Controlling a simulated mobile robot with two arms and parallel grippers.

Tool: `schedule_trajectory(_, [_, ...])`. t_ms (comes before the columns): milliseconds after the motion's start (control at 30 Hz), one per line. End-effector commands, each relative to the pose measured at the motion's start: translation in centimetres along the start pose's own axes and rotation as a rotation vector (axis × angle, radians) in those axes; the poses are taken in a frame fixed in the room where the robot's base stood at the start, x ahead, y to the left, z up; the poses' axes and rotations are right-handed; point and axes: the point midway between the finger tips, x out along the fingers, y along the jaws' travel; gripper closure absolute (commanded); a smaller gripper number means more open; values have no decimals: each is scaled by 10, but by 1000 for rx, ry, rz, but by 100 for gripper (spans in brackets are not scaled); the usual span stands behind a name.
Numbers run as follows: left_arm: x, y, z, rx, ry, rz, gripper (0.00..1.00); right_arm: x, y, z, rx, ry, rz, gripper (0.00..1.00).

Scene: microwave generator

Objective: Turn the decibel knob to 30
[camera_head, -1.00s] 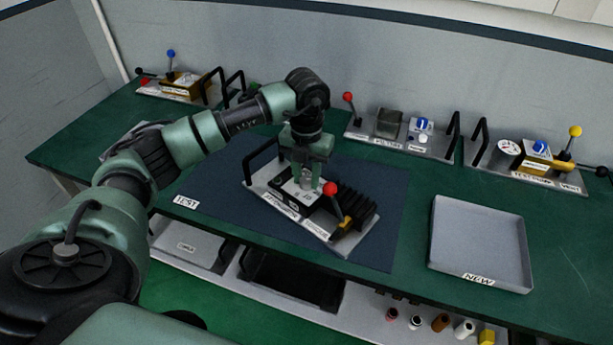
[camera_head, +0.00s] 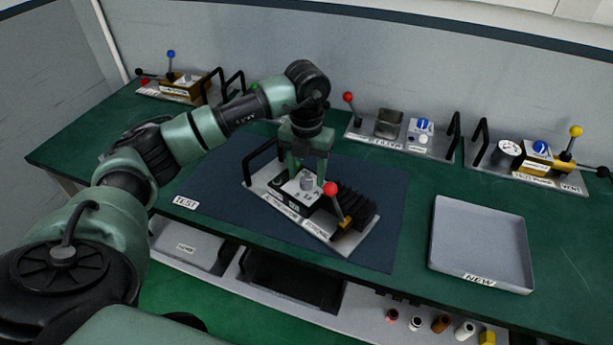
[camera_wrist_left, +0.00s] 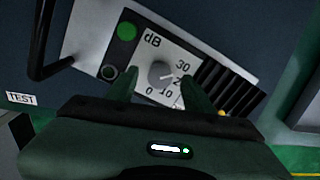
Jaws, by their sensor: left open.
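The decibel knob (camera_head: 307,183) is a small grey dial on the white dB panel (camera_wrist_left: 152,42) of a microwave unit. In the left wrist view the knob (camera_wrist_left: 160,72) sits beside the marks 0, 10, 20 and 30. Its pointer appears to face near 20, but the left gripper partly covers that area, so I cannot be exact. My left gripper (camera_head: 307,168) is open just above the knob, with its fingers on either side and nothing held. My right gripper is not in view.
The unit's metal base (camera_head: 263,195) lies on a dark blue mat (camera_head: 378,200). A red-tipped lever (camera_head: 331,188) and black fins stand close to the gripper's right. A grey NEW tray (camera_head: 480,240) is at the right. Other units (camera_head: 420,138) line the back wall.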

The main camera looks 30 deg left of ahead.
Motion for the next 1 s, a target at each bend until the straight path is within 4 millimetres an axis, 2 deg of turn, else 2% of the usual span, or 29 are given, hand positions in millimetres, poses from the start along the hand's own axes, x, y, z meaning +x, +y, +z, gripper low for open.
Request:
schedule_trajectory(200, [-37, 0, 1, -1, -5, -1, 48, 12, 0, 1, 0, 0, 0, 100])
schedule_trajectory(400, [-60, 0, 0, 0, -3, -2, 48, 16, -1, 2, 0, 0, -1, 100])
schedule_trajectory(1000, [-64, 0, 0, 0, -1, -1, 48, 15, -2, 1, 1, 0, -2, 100])
